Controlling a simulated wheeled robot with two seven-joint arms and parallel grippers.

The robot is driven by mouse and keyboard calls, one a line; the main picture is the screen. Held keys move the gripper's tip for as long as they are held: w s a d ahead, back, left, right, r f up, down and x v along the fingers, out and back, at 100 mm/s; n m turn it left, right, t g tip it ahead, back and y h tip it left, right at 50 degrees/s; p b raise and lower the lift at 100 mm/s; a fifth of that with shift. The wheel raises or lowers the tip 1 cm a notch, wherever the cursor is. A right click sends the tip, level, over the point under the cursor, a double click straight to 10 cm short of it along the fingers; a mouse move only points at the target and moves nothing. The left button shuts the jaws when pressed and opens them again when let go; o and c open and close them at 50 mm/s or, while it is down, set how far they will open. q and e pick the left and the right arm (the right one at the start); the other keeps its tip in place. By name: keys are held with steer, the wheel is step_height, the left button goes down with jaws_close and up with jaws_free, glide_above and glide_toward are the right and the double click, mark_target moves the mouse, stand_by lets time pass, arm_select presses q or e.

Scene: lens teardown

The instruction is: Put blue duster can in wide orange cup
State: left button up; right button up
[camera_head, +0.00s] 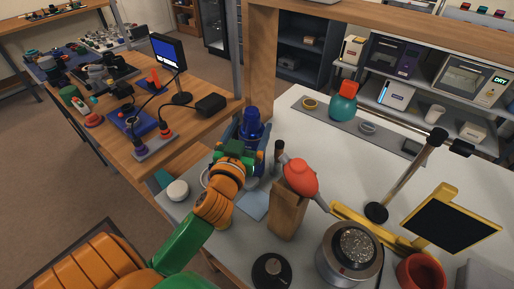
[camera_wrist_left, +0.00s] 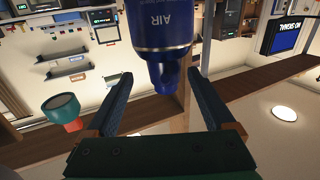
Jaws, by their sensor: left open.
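The blue duster can (camera_head: 251,120) is upright beyond my left gripper (camera_head: 251,143), near the far left edge of the white table. In the left wrist view the can (camera_wrist_left: 163,32), lettered AIR, appears inverted, its narrower end lying between the two spread fingers (camera_wrist_left: 160,80). The left gripper is open, with visible gaps on both sides of the can. The can's lower part is hidden by the gripper in the head view. A wide orange-red cup (camera_head: 420,273) stands at the bottom right of the head view. My right gripper is not in view.
A wooden block (camera_head: 287,212) holding a red bulb blower (camera_head: 299,177) stands right of the left gripper.

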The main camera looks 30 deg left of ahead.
arm_select(q)
steer(key=shift+w+a+r, duration=0.2)
steer(key=shift+w+a, duration=0.1)
steer(key=shift+a, duration=0.1)
steer(key=x, duration=0.2)
steer(key=shift+w+a+f+p, duration=0.1)
steer(key=shift+w+p, duration=0.25)
steer(key=shift+p, duration=0.05)
steer(key=shift+w+a+f, duration=0.1)
steer(key=shift+w+f, duration=0.15)
steer(key=shift+w, duration=0.05)
steer(key=shift+s+r, duration=0.15)
steer(key=shift+s, duration=0.1)
steer(key=c, duration=0.7)
jaws_close()
